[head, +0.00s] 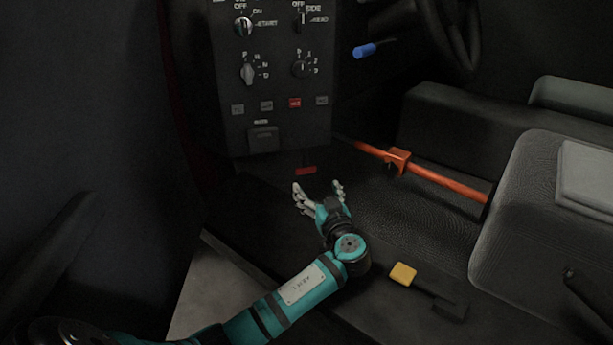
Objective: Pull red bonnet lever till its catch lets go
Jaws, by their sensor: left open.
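The red bonnet lever (306,171) is a small red tab under the lower edge of the dark control panel (290,110). A thin dark stem rises from it toward the panel. My left gripper (319,190) is open and empty, just below the lever in the picture, with its two fingers spread and pointing toward it. A small gap shows between fingertips and tab, but I cannot tell the depth. The catch cannot be made out. My right gripper is not in view.
An orange-red bar (440,181) slopes down to the right beside the gripper. A grey seat (540,200) stands at right. A yellow-topped pedal or lever (403,274) is near the arm. A blue handle (365,50) and steering wheel (455,40) are above.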

